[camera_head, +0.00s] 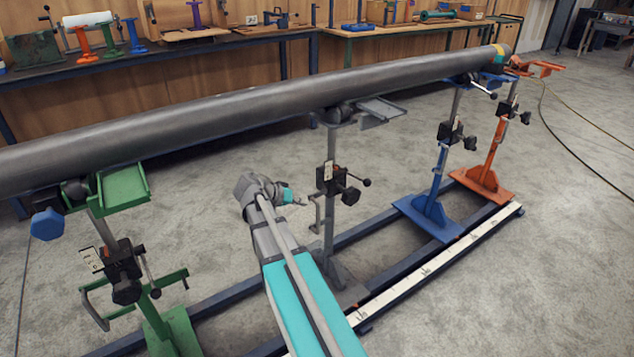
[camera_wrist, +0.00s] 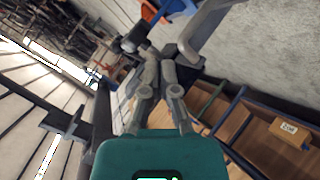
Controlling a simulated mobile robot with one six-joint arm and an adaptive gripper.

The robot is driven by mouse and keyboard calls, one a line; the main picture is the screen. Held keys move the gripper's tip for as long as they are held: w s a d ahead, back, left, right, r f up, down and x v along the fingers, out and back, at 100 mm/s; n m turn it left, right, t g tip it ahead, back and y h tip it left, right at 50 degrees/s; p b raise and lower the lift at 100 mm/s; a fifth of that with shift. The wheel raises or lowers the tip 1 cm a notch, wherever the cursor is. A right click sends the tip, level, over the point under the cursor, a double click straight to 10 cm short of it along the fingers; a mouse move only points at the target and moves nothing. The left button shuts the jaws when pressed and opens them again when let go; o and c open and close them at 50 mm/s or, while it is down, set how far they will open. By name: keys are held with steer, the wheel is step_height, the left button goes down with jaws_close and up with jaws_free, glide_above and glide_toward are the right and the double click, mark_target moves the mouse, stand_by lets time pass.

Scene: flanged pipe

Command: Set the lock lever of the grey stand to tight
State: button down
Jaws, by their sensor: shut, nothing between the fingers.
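The grey stand (camera_head: 329,225) is the middle upright under the long pipe. Its dark clamp block (camera_head: 330,179) sits partway up the post and carries a black knob (camera_head: 351,195). The lock lever (camera_head: 366,182) sticks out to the right, ending in a small black ball. My gripper (camera_head: 306,203) is left of the post, just below block height. In the wrist view my gripper (camera_wrist: 155,72) has its fingers together and empty, pointing at dark clamp parts (camera_wrist: 183,57). Whether the fingers touch anything there I cannot tell.
The long grey pipe (camera_head: 220,103) runs above the stands. A green stand (camera_head: 125,275) is at the left; a blue stand (camera_head: 437,185) and an orange stand (camera_head: 493,155) are at the right. A dark rail frame (camera_head: 380,222) joins their feet. Benches (camera_head: 310,38) line the back wall.

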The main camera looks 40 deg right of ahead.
steer(key=s+a+f+n+y, duration=0.2)
steer(key=s+a+n+y, duration=0.1)
steer(key=a, duration=0.7)
steer(key=s+a+f+n+t+y, duration=0.1)
steer(key=s+a+f+n+y, duration=0.2)
steer(key=a, duration=0.7)
steer(key=s+a+f+n+t+y, duration=0.1)
steer(key=s+a+f+n+y, duration=0.2)
steer(key=a, duration=0.7)
steer(key=shift+s+n+y, duration=0.3)
steer(key=shift+n+y, duration=0.2)
steer(key=shift+y, duration=0.4)
steer(key=shift+s+a, duration=0.1)
steer(key=shift+s, duration=0.05)
